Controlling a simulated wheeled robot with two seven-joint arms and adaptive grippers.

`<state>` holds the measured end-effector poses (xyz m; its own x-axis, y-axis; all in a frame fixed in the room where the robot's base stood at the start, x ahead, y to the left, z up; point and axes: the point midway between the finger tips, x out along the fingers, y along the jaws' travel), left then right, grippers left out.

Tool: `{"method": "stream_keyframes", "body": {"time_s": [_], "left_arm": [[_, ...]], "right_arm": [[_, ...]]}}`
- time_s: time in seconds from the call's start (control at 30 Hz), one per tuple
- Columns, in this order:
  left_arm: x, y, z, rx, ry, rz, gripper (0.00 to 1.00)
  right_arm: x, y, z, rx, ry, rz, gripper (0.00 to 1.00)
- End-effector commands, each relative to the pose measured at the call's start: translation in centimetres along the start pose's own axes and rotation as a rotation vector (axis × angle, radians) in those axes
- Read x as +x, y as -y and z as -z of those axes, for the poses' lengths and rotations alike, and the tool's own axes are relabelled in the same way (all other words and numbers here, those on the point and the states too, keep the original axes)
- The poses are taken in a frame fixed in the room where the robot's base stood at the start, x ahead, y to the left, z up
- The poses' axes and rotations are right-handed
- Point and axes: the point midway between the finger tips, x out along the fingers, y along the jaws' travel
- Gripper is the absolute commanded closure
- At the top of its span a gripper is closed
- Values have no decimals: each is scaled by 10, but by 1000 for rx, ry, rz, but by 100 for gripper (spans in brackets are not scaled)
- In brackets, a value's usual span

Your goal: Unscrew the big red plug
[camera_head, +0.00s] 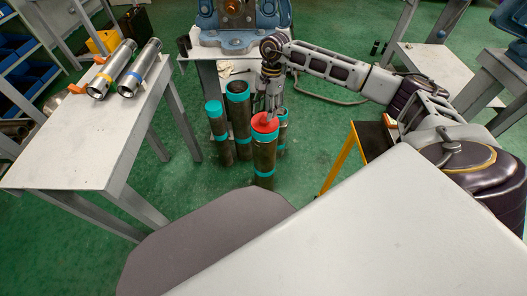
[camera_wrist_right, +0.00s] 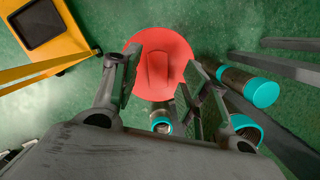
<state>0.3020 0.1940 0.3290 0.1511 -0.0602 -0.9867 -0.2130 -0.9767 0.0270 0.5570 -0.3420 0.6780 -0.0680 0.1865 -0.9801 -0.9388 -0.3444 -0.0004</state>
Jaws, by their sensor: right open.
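The big red plug (camera_head: 265,122) sits on top of an upright dark pipe with teal bands (camera_head: 264,160), standing on the green floor in the middle of the head view. My right gripper (camera_head: 272,108) is directly above the plug, pointing down. In the right wrist view the plug (camera_wrist_right: 160,65) is a round red disc with a raised bar across its middle. The right gripper's fingers (camera_wrist_right: 160,85) are spread apart, and the plug shows between and beyond them. I cannot tell whether a finger touches it. My left gripper is not in view.
Several other teal-banded pipes (camera_head: 238,110) stand close beside the plugged one. A white table (camera_head: 75,140) with two shiny metal pipes (camera_head: 140,68) is at the left. A blue vise (camera_head: 236,40) stands behind. A yellow-legged stand (camera_head: 340,160) is at the right.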

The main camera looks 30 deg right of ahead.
Motion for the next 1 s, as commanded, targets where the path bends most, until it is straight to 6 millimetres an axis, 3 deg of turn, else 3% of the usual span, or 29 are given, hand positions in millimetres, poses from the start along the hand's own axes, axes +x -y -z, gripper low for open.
{"method": "stream_keyframes", "body": {"time_s": [1.0], "left_arm": [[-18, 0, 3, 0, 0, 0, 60]], "right_arm": [[0, -1, 0, 546, -1, 109, 55]]}}
